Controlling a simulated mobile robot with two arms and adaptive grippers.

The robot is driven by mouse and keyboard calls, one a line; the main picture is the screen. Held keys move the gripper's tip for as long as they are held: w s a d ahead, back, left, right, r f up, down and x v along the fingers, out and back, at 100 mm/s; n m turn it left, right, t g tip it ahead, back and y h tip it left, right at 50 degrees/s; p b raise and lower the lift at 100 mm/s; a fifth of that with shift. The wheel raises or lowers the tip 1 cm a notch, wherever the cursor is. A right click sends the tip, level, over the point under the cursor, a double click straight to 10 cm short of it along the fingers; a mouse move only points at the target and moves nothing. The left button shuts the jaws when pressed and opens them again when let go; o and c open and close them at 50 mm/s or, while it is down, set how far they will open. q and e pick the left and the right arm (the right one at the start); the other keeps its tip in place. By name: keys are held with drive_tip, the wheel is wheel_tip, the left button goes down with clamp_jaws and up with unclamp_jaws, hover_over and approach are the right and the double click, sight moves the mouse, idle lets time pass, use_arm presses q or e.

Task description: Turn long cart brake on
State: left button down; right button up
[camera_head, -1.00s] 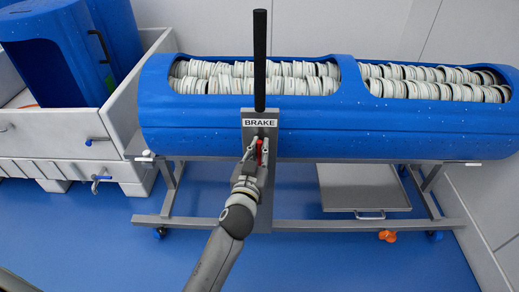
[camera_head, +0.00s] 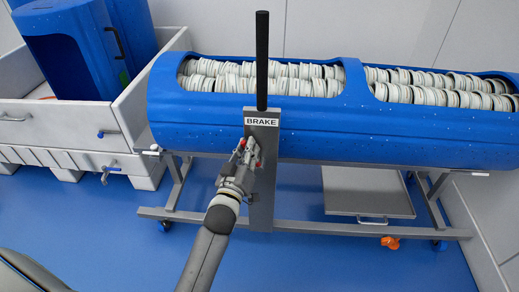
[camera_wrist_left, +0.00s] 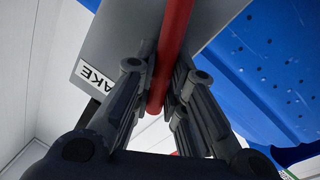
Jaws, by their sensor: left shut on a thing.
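The long cart (camera_head: 330,125) is a blue tub carrier on a grey frame. A grey plate (camera_head: 262,185) with a BRAKE label (camera_head: 262,122) stands at its front, with a black upright handle (camera_head: 262,60) above. My left gripper (camera_head: 246,152) is shut on the red brake lever (camera_head: 242,142) at the plate's left edge. In the left wrist view the red lever (camera_wrist_left: 172,45) runs between the two fingers; its far end is out of view. The fingers hide much of the lever in the head view. My right gripper is not in view.
Stacks of pale round pieces (camera_head: 265,85) lie in the tub. A white bin (camera_head: 75,125) holding a blue tub (camera_head: 70,50) stands at the left.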

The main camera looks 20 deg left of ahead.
use_arm(q)
drive_tip(key=s+a+f+n+t+y, duration=0.1)
drive_tip(key=a+f+n, duration=0.3)
drive_tip(key=n, duration=0.6)
drive_tip(key=shift+f+y, duration=0.2)
drive_tip(key=shift+y, duration=0.4)
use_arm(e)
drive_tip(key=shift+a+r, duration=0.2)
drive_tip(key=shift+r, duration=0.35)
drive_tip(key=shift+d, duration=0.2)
use_arm(q)
drive_tip(key=c, duration=1.5)
unclamp_jaws()
drive_tip(key=shift+f, duration=0.1)
drive_tip(key=shift+o, duration=0.2)
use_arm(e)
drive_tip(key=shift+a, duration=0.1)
